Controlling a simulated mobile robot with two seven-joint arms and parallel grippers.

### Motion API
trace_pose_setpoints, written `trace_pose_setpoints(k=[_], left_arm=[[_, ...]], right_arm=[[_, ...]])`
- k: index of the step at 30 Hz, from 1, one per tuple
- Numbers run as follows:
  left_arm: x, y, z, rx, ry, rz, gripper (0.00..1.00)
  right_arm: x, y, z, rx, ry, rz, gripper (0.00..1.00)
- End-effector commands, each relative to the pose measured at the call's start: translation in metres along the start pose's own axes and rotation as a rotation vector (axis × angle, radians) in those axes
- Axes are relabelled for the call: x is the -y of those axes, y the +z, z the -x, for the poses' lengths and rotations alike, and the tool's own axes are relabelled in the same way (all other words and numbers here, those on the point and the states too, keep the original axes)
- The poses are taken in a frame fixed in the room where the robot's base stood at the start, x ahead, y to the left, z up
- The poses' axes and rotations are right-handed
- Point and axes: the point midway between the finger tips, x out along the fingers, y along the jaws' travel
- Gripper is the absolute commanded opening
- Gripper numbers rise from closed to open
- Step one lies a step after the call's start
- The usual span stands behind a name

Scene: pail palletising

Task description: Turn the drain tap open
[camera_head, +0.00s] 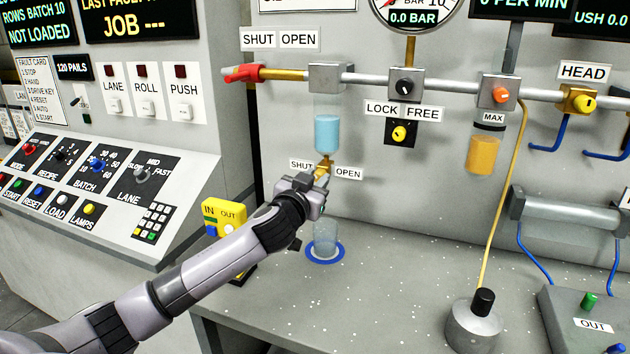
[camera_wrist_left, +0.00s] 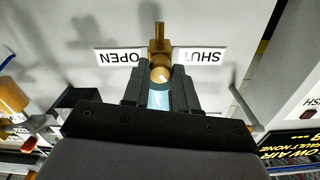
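The brass drain tap (camera_head: 325,163) is on the wall unit below the blue-filled bowl (camera_head: 327,133), between a SHUT label (camera_head: 301,164) on the left and an OPEN label (camera_head: 348,173) on the right. My left gripper (camera_head: 321,181) reaches up to it from the lower left and covers part of it. In the left wrist view, upside down, the brass tap (camera_wrist_left: 160,48) stands between the OPEN and SHUT labels. My left gripper (camera_wrist_left: 160,80) has its fingers close on both sides of the tap's round brass end, shut on it. The handle's direction is hard to tell. My right gripper is not in view.
A clear cup (camera_head: 325,236) stands on a blue ring (camera_head: 325,256) under the tap, close below my left gripper. A yellow IN/OUT box (camera_head: 224,219) stands left of it. A red-handled valve (camera_head: 242,73) is above left. The grey bench (camera_head: 390,285) is largely free.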

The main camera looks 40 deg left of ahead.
Motion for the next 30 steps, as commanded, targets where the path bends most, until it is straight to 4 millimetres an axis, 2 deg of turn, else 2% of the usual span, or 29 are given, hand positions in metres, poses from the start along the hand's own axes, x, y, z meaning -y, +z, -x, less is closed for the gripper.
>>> trace_pose_setpoints(k=[1,2,14,20,30], left_arm=[[0.0000,0.0001,0.0001,0.000,0.000,0.000,0.10],[0.0000,0.0001,0.0001,0.000,0.000,0.000,0.00],[0.0001,0.0003,0.0002,0.001,-0.001,-0.050,0.00],[0.0001,0.0004,0.0002,0.001,-0.001,-0.169,0.00],[-0.0002,0.0007,0.0002,0.002,0.000,-0.480,0.00]], right_arm=[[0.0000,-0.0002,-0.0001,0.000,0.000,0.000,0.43],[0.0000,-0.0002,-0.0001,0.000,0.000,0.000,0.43],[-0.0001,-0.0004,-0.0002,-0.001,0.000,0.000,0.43],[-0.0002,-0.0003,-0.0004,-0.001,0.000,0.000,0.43],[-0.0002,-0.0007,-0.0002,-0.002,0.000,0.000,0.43]])
